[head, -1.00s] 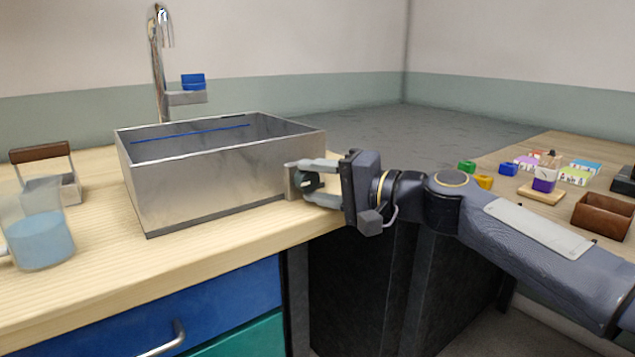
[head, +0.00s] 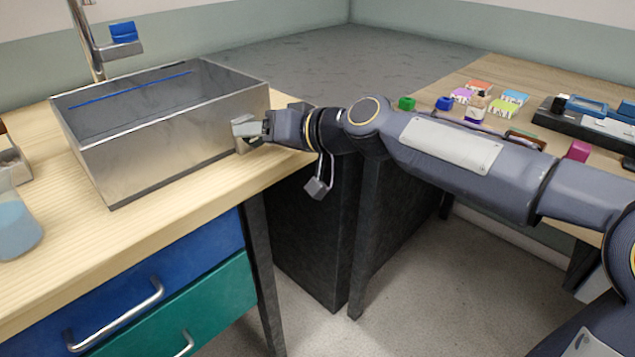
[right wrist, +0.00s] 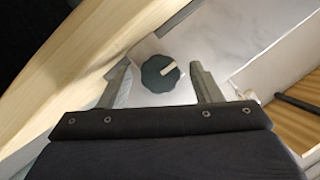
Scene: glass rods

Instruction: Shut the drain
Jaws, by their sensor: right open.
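The metal sink (head: 165,140) stands on the wooden counter, with a blue line along its inner wall. In the right wrist view a dark green round knob (right wrist: 157,82) with a pale pointer mark sits on the sink's metal side (right wrist: 222,45). The mark points right and slightly up. My right gripper (head: 245,131) is at the sink's right end; it also shows in the right wrist view (right wrist: 161,66). It is open, with one finger on each side of the knob and small gaps visible. The knob is hidden in the head view. My left gripper is out of view.
A tap (head: 88,45) with a blue handle stands behind the sink. A beaker of blue liquid (head: 15,228) stands at the counter's left. Blue (head: 160,275) and teal (head: 190,315) drawers are below. A second table (head: 440,92) at right holds colored blocks.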

